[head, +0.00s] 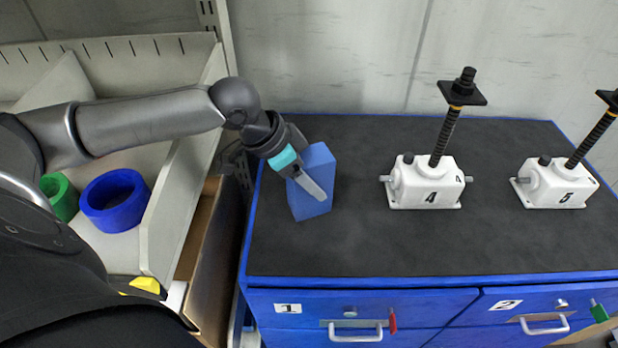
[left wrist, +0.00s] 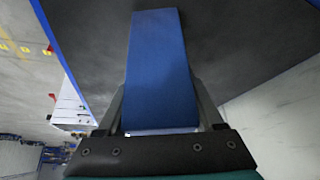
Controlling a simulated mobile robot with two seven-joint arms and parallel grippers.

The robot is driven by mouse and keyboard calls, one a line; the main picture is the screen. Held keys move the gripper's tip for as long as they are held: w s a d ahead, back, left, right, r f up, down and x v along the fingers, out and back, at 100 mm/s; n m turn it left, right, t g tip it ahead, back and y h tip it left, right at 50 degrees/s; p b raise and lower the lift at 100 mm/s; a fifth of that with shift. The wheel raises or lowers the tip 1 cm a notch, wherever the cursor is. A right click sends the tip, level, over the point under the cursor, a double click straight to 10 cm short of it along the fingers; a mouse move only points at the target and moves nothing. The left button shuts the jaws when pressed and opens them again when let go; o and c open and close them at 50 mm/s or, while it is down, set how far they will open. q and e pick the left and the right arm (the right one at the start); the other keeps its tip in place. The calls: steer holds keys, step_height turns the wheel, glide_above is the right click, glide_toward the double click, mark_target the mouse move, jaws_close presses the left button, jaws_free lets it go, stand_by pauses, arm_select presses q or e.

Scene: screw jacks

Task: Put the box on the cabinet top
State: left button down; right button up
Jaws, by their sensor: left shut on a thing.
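A blue box (head: 318,166) is at the left end of the dark top of the blue cabinet (head: 360,240). My left gripper (head: 313,188) is shut on the box, with a finger along its near face. In the left wrist view the box (left wrist: 158,70) stands out between the two fingers of the left gripper (left wrist: 160,120), over the dark surface. The box is upright and slightly tilted. I cannot tell whether its bottom touches the top. My right gripper is not in view.
Two white screw jacks, number 4 (head: 428,182) and number 5 (head: 556,184), stand to the right on the top. A shelf bin (head: 160,215) at left holds a blue ring (head: 115,222) and a green ring (head: 60,196). Bare top lies between box and jack 4.

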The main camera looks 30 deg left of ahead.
arm_select(q)
steer(key=shift+f, duration=0.1)
jaws_free()
stand_by(0.4)
steer(key=shift+p+v, duration=0.4)
steer(key=shift+v, duration=3.45)
